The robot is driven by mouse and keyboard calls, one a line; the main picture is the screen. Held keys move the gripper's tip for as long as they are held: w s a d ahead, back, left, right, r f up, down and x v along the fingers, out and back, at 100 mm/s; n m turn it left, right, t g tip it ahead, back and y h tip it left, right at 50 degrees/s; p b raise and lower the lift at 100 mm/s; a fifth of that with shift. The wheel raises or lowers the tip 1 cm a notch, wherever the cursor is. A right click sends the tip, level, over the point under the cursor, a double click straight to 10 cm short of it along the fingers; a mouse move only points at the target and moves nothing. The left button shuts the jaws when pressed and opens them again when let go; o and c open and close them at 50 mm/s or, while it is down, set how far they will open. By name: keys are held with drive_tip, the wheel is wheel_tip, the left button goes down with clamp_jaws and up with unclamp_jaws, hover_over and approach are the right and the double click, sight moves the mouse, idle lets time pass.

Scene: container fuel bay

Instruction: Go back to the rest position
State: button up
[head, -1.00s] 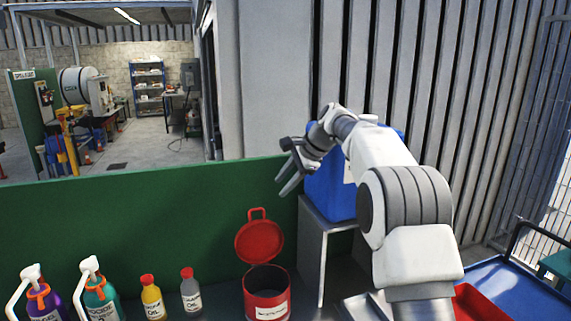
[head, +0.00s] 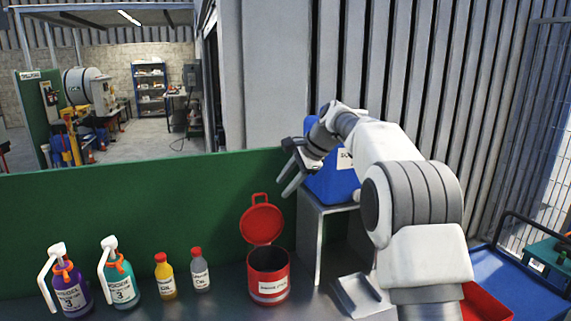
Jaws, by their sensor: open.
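My gripper (head: 287,176) is open and empty. It is raised in front of the green back panel, to the left of the blue container (head: 333,185). My arm comes up from the lower right and hides part of that container, which sits on a grey metal stand (head: 312,222). I cannot tell from this view whether the gripper touches the container.
A red can (head: 268,277) with its lid (head: 261,220) open stands below the gripper. To its left are a grey bottle (head: 200,273), a yellow bottle (head: 165,280), a teal jug (head: 122,287) and a purple jug (head: 72,293). A metal tray (head: 358,297) and red tray (head: 487,303) lie right.

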drive_tip(key=s+d+r+n+t+h+b, duration=0.1)
drive_tip(key=s+d+r+n+h, duration=0.2)
drive_tip(key=s, duration=0.8)
drive_tip(key=s+d+r+n+b, duration=0.1)
drive_tip(key=s+d+n, duration=0.35)
drive_tip(key=s, duration=0.75)
drive_tip(key=s+d+f+n+h+b, duration=0.1)
drive_tip(key=s+d+f+n, duration=0.1)
drive_tip(key=s+f, duration=0.4)
drive_tip(key=s+d+f+n+h+b, duration=0.1)
drive_tip(key=s+d+f+n, duration=0.2)
drive_tip(key=s, duration=1.1)
wheel_tip(320, 180, down, 3)
drive_tip(key=shift+d+t+h, duration=0.4)
drive_tip(key=shift+d, duration=0.25)
